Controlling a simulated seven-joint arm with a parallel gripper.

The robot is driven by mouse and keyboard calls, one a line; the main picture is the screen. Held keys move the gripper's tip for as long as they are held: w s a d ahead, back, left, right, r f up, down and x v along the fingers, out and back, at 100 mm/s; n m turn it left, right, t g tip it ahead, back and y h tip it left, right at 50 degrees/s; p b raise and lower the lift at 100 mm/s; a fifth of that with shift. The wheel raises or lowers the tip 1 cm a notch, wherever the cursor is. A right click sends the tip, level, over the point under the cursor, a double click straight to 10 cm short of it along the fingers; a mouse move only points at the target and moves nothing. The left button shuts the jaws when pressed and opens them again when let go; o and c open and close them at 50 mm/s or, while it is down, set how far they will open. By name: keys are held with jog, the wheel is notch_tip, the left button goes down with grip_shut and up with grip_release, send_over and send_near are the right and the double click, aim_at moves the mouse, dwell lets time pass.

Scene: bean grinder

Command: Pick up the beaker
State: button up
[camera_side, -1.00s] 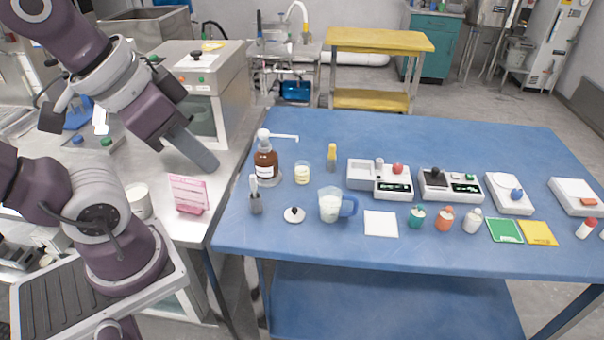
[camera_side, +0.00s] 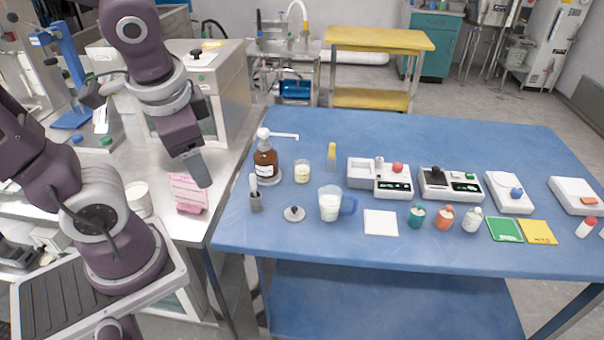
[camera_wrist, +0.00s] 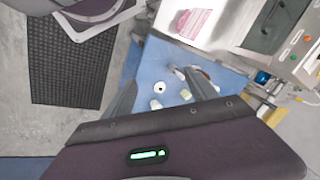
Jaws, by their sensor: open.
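A small clear beaker (camera_side: 302,173) with pale yellowish contents stands upright on the blue table, just right of a brown pump bottle (camera_side: 265,162). A larger clear jug (camera_side: 329,204) with a blue handle and pale contents stands in front of it. My gripper (camera_side: 198,182) is above the metal bench near the pink rack, left of the blue table and well apart from the beaker. In the wrist view my gripper (camera_wrist: 160,82) has its two fingers spread with nothing held between them. Small pale items show beyond the fingers there; I cannot tell which is the beaker.
A pink rack (camera_side: 187,192) is close to my gripper on the bench. White devices (camera_side: 450,184) line the right. The table's back area is clear.

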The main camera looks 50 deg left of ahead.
jog(key=w+a+f+m+g+y, duration=0.25)
jog(key=a+m+y, duration=0.2)
jog(key=a, duration=0.45)
jog(key=m+t+y, duration=0.4)
jog(key=m+t, duration=0.4)
jog(key=m, duration=0.8)
send_over(300, 172)
jog(key=s+a, duration=0.2)
jog(key=s, duration=0.5)
notch_tip(300, 172, down, 11)
jog(key=w+d+f+m+t+h, duration=0.1)
jog(key=f+m, duration=0.1)
jog(key=f, duration=0.1)
jog(key=w+d+f+m+h, duration=0.1)
jog(key=f, duration=0.2)
jog(key=w+d+f+m+t+h, duration=0.1)
jog(key=d+f+m, duration=0.1)
jog(key=shift+w+f+m+t, duration=0.2)
jog(key=shift+f+m+t, duration=0.15)
jog(key=shift+f, duration=0.05)
jog(key=x, duration=0.4)
jog(key=d+f+x, duration=0.1)
jog(key=x, duration=0.2)
jog(key=shift+w+a, duration=0.1)
jog(key=shift+w, duration=0.15)
jog(key=shift+r+h, duration=0.1)
jog(key=shift+h, duration=0.15)
grip_shut()
